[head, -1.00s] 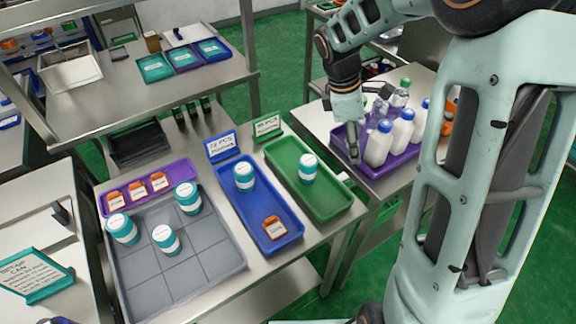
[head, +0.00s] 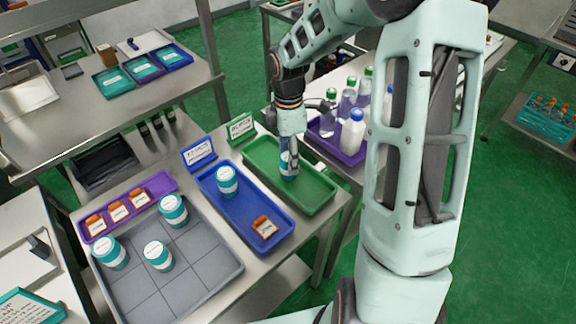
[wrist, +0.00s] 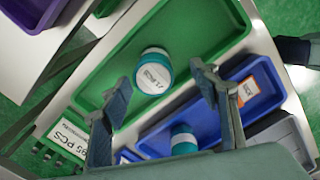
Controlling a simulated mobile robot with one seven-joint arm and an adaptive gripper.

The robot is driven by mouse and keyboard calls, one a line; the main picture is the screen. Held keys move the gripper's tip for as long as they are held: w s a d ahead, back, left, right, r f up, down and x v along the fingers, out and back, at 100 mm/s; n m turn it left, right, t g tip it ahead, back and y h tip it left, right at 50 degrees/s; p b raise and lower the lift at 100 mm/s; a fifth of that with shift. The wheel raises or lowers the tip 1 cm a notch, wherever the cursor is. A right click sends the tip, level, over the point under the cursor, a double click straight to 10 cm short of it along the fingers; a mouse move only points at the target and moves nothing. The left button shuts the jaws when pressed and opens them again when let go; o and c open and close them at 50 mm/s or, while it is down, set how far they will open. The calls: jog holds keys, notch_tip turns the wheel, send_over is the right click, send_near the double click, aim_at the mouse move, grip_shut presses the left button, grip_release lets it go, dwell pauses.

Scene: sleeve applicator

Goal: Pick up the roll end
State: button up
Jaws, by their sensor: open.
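I cannot make out anything that is clearly a roll end. My gripper (head: 289,155) is over the green tray (head: 315,196), pointing down. In the wrist view, my open gripper (wrist: 163,90) has its two fingers on either side of a teal-and-white labelled canister (wrist: 153,76), with gaps beside it. The canister stands in the green tray, and the gripper partly hides it in the head view (head: 286,167). Whether the fingertips reach down to its height is hard to tell.
The blue tray (head: 245,213) beside it holds another teal canister (head: 227,182) and an orange item (head: 264,227). A grey gridded tray (head: 205,265) holds several teal canisters. A purple tray (head: 160,187) holds orange items. White bottles (head: 351,132) stand in a purple crate on the right.

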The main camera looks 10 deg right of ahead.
jog(key=shift+w+d+f, duration=0.1)
jog(key=shift+w+f, duration=0.1)
jog(key=shift+f, duration=1.15)
jog(key=shift+w+f, duration=0.15)
jog(key=shift+f, duration=1.15)
jog(key=shift+c, duration=0.5)
jog(key=c, duration=1.2)
jog(key=shift+o, duration=0.2)
jog(key=shift+r, duration=0.1)
jog(key=shift+r, duration=0.55)
jog(key=s+r, duration=1.1)
jog(key=s, duration=0.3)
jog(key=shift+r, duration=0.4)
